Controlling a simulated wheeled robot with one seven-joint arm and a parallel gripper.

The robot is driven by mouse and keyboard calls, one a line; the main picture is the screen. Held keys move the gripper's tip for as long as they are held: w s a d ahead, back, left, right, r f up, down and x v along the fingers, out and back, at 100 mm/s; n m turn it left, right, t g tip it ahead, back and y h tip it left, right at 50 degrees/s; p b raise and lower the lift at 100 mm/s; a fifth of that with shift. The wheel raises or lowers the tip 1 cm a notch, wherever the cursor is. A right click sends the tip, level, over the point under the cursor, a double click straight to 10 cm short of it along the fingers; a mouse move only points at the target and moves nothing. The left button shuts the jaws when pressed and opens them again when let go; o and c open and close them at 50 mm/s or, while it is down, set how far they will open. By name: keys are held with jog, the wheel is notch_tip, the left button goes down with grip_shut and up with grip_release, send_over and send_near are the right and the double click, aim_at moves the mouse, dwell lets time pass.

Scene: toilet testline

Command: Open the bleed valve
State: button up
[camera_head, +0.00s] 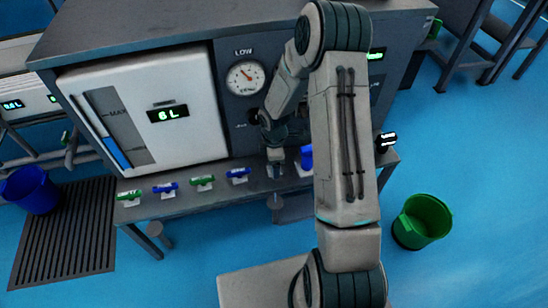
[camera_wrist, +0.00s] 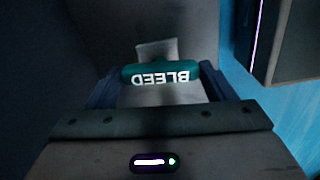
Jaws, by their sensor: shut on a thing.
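The bleed valve handle (camera_wrist: 160,73) is a teal bar lettered BLEED, upside down in the wrist view. It lies crosswise on a pale mount. My gripper (camera_wrist: 160,82) has one finger at each end of the bar and is shut on it. In the head view my gripper (camera_head: 275,163) is low at the front shelf of the cabinet, below the gauge. There the bleed handle is hidden or too small to make out.
Several small green and blue valves, such as a blue one (camera_head: 237,175), line the shelf left of my gripper. A blue object (camera_head: 306,157) is close on its right. The gauge (camera_head: 245,77) is above. A green bucket (camera_head: 422,222) and a blue bucket (camera_head: 30,190) are on the floor.

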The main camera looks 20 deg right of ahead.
jog(key=shift+n+p, duration=0.3)
jog(key=shift+n, duration=0.3)
jog(key=o, duration=1)
